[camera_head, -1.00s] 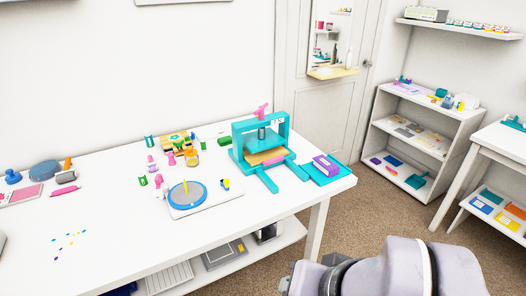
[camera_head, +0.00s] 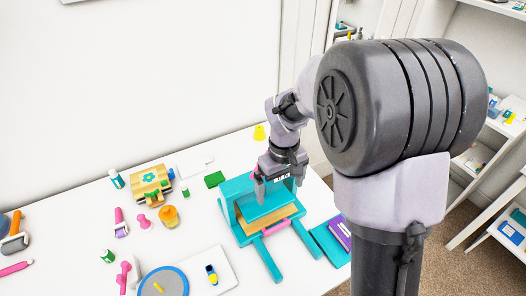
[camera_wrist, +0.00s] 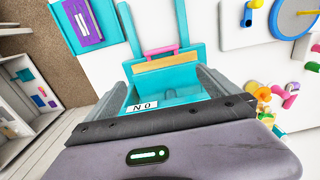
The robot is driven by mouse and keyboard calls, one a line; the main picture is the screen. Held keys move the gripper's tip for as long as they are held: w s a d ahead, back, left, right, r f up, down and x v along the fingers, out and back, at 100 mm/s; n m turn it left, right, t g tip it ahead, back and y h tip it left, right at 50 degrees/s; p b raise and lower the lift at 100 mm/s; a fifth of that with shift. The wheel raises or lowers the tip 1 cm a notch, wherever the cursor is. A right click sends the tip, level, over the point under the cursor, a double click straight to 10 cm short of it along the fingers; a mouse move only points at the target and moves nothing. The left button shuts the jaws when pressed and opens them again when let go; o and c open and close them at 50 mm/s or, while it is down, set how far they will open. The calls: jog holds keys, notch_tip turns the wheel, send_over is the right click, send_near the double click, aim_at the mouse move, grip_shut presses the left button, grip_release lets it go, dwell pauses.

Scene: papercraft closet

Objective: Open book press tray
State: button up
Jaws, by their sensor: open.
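The teal book press (camera_head: 237,212) stands on the white table, with two legs reaching toward the front. A tan board (camera_head: 268,221) sits low inside its frame, and a pink handle bar (camera_head: 276,231) lies at its front edge. In the wrist view the tan board (camera_wrist: 165,62) and the pink handle (camera_wrist: 160,50) show beyond the fingers. My gripper (camera_head: 279,184) is open over the top of the press, fingers pointing down. In the wrist view its fingers (camera_wrist: 163,90) straddle the teal top, with a white label between them. Contact cannot be told. The arm hides the press's upper part.
A teal tray with a purple book (camera_head: 340,233) lies close to the press's right. A round blue turntable (camera_head: 163,281), an orange jar (camera_head: 169,214), a wooden box (camera_head: 151,185) and small tools spread to the left. The table's right edge is near.

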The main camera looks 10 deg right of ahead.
jog(key=b, duration=0.3)
send_over(278, 226)
notch_tip(278, 226, down, 6)
notch_tip(278, 226, down, 11)
jog(key=b, duration=0.4)
jog(key=shift+f, duration=0.2)
jog(key=shift+c, duration=0.4)
